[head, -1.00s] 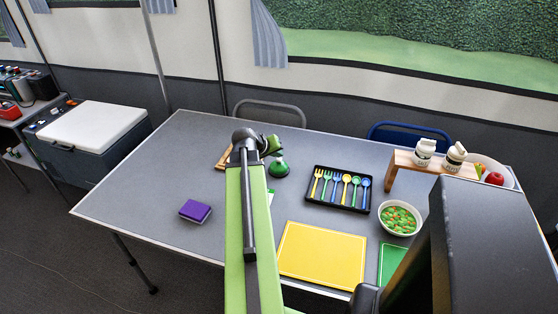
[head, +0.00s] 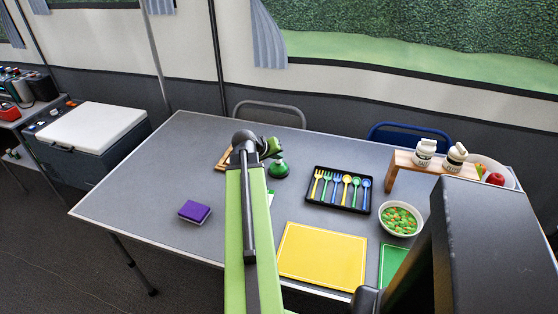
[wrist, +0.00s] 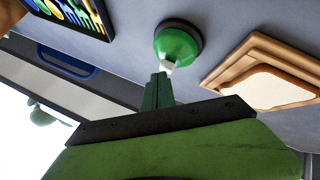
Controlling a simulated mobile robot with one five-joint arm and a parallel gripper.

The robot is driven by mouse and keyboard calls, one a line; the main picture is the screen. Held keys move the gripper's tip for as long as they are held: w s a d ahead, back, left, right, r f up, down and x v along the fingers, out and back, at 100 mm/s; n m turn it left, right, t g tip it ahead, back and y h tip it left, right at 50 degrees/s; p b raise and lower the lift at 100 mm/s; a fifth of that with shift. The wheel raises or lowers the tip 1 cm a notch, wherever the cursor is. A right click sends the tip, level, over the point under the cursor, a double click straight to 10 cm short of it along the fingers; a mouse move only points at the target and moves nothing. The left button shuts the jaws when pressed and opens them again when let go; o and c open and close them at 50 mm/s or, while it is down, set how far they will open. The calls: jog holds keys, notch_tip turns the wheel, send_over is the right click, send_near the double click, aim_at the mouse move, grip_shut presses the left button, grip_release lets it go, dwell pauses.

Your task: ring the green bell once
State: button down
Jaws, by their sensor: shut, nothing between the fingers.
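The green bell (head: 278,169) stands on the grey table near its middle, left of the cutlery tray. In the wrist view the bell (wrist: 176,46) shows as a green dome on a dark base, with a pale tip at its top. My gripper (head: 272,148) is just above and a little left of the bell in the head view. In the wrist view my gripper (wrist: 163,80) is shut and empty, its fingertips right at the pale tip. I cannot tell whether they touch it.
A black tray (head: 313,197) of colourful cutlery lies right of the bell. A wooden board (head: 223,160) with a bread slice (wrist: 268,87) is on the other side. A purple sponge (head: 195,211), yellow board (head: 322,256) and vegetable bowl (head: 400,231) are also on the table.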

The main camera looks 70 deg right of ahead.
aim_at(277, 161)
jog(key=shift+f, duration=0.15)
dwell(0.3)
jog(key=shift+r+p, duration=0.85)
jog(key=shift+r, duration=0.1)
jog(key=shift+r, duration=0.1)
notch_tip(277, 161, up, 5)
jog(key=p, duration=0.5)
